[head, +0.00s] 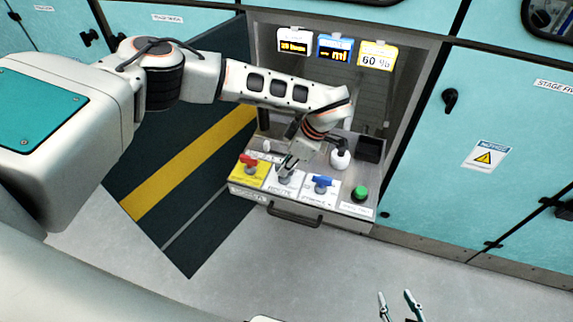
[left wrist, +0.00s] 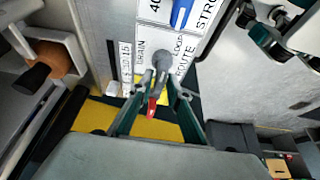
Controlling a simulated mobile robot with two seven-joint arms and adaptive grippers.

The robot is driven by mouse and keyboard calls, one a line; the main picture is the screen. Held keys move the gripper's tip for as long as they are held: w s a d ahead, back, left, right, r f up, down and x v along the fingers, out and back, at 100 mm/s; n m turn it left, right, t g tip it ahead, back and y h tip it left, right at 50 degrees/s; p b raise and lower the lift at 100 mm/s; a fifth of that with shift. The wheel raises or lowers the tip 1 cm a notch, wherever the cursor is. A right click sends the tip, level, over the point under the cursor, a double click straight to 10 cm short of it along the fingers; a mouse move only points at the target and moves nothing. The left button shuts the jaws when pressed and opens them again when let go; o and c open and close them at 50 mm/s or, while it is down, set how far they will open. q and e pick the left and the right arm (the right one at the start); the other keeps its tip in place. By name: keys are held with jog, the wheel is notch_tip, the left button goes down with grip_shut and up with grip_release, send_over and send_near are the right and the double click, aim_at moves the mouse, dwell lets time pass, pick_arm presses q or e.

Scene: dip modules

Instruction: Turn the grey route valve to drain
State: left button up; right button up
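The grey route valve (head: 284,179) sits on a white plate between the red and blue valves on the sloping panel. In the left wrist view the grey valve (left wrist: 161,62) shows a round hub and a lever pointing down the picture. The word DRAIN is left of the hub, LOOP and ROUTE right of it. My left gripper (head: 291,163) is at the grey valve in the head view. In the left wrist view the two fingers of that gripper (left wrist: 155,92) stand apart on either side of the lever; contact cannot be told. My right gripper (head: 394,297) is open and empty at the bottom edge.
A red valve (head: 249,161) on a yellow plate is left of the grey one, a blue valve (head: 321,182) right of it. A green button (head: 360,193) is further right. A white round-topped item (head: 340,159) and a dark box (head: 369,149) stand behind. A handle (head: 295,215) fronts the panel.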

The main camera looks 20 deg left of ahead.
pick_arm(q)
grip_shut()
